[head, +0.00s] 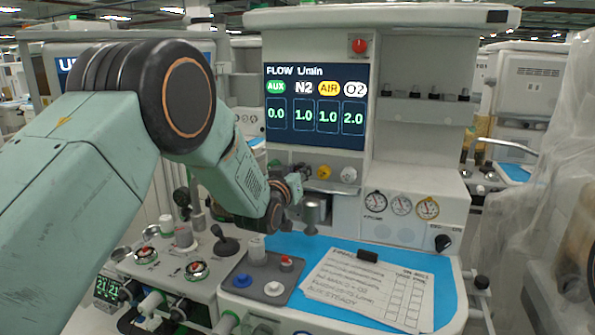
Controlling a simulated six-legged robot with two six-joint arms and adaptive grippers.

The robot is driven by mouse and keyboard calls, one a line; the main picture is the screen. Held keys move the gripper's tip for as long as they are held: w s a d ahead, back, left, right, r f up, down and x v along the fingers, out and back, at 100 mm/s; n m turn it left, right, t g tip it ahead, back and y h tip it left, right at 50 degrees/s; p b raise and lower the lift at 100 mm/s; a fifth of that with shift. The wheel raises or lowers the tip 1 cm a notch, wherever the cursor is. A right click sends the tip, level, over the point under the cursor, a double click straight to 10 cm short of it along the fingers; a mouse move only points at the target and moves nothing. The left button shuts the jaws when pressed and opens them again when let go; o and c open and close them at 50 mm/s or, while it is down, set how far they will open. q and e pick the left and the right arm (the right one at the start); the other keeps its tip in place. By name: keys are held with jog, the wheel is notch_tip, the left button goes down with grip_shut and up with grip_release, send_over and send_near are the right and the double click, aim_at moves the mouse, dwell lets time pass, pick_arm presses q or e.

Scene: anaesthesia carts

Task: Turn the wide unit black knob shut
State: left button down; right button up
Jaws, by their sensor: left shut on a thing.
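The wide unit (415,165) stands in the middle, with a lit flow display (316,108) reading AUX 0.0, N2 1.0, AIR 1.0 and O2 2.0. Below it is a row of flow knobs: a yellow knob (324,172) and a white knob (348,175) show clearly. The black knob (302,169) left of the yellow one is mostly hidden by my left gripper (297,183). My left gripper is shut on this knob, though its fingertips are small and partly hidden. My right gripper is not in view.
Round gauges (401,205) and another black knob (443,242) are at right. A plastic-draped cart (535,200) stands far right.

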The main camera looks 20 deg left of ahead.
pick_arm(q)
jog(key=m, duration=0.3)
jog(key=shift+m, duration=0.3)
jog(key=shift+d+m, duration=0.1)
jog(key=shift+m, duration=1.7)
jog(key=c, duration=1.4)
grip_release()
jog(key=shift+c, duration=0.2)
jog(key=o, duration=0.4)
jog(key=shift+w+f, duration=0.15)
jog(key=shift+w, duration=0.05)
jog(key=shift+s, duration=0.15)
jog(key=shift+s, duration=0.1)
